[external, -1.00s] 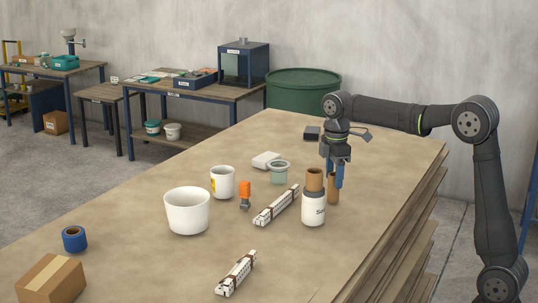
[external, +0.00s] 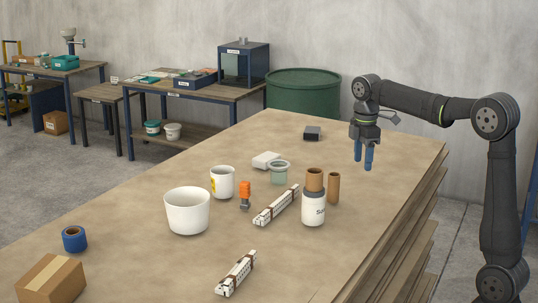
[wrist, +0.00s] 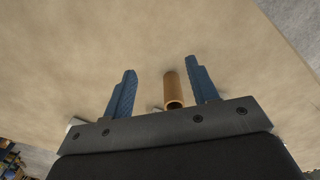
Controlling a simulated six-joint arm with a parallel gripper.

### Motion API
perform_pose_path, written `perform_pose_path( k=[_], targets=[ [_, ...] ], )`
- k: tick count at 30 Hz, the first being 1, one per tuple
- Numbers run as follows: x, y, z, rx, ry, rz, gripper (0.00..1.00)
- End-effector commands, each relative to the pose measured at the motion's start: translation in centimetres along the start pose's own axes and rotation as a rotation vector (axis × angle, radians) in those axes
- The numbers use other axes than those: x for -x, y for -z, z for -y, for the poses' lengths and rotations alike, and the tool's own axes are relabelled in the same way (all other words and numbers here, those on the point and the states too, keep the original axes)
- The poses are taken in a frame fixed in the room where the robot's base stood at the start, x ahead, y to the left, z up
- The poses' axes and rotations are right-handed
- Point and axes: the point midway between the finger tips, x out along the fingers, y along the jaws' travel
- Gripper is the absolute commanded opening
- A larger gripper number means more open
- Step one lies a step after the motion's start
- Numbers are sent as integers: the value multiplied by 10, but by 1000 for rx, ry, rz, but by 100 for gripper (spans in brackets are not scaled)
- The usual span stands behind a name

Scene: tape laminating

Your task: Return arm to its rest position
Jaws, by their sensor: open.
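My gripper (external: 363,160) hangs above the right part of the tabletop with its two blue fingers pointing down. It is open and empty. A brown cardboard tube (external: 333,188) stands upright on the table, below and to the left of my gripper, apart from the fingers. In the wrist view the tube (wrist: 173,90) shows between the two spread blue fingers (wrist: 160,90), at a distance.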

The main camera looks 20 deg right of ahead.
Motion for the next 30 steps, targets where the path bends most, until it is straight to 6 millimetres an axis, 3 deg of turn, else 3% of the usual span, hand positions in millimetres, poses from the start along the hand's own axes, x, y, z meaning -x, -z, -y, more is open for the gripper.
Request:
perform_pose_path(
  k=[5, 11, 30],
  targets=[
    [20, -31, -1, -4, -3, -1, 53],
    [62, -27, -1, 0, -5, -2, 53],
    [74, 99, 8, -3, -1, 0, 53]
  ],
)
